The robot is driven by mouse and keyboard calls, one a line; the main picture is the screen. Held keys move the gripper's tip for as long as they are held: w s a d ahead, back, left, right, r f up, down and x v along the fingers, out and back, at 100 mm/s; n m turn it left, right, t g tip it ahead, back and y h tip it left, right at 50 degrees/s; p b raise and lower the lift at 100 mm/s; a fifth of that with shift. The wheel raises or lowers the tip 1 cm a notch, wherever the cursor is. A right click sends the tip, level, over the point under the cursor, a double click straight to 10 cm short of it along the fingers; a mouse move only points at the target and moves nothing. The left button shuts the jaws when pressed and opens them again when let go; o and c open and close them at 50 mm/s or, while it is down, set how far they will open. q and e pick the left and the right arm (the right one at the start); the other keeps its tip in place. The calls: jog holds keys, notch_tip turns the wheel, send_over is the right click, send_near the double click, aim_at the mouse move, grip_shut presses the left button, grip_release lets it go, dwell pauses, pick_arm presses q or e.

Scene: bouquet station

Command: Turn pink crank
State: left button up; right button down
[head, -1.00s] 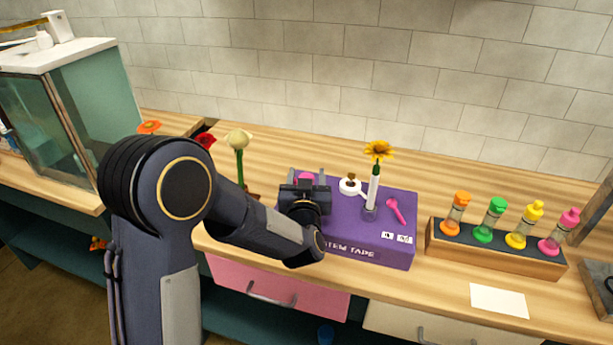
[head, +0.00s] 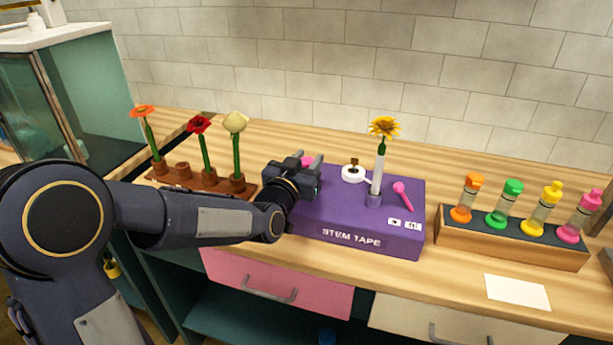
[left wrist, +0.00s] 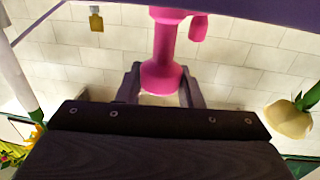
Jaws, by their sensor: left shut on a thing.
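A purple box labelled "STEM TAPE" (head: 350,238) sits on the wooden counter. The pink crank (head: 308,160) shows as a small pink patch on the box's left part, mostly hidden by my left gripper (head: 307,165). In the left wrist view the pink crank (left wrist: 164,72) has a round flared end between the two dark fingers of my left gripper (left wrist: 162,85), which is shut on it. A slim pink lever (head: 403,196) lies on the right of the box top. My right gripper is not in view.
A brown rack (head: 205,181) with orange, red and cream flowers stands left of the box, close to my left arm. A wooden holder (head: 510,252) with colored-cap bottles stands right. A white tape roll (head: 353,175) is on the box. A white card (head: 517,292) lies at the front.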

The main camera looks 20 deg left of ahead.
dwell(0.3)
pick_arm(q)
jog(key=o, duration=0.9)
jog(key=shift+o, duration=0.2)
jog(key=shift+s+a+b, duration=0.2)
jog(key=shift+s, duration=1.1)
jog(key=shift+s+a+b, duration=0.15)
jog(key=shift+s+a, duration=0.05)
jog(key=shift+s, duration=1.05)
jog(key=shift+s+a+b, duration=0.2)
jog(key=shift+s, duration=1.1)
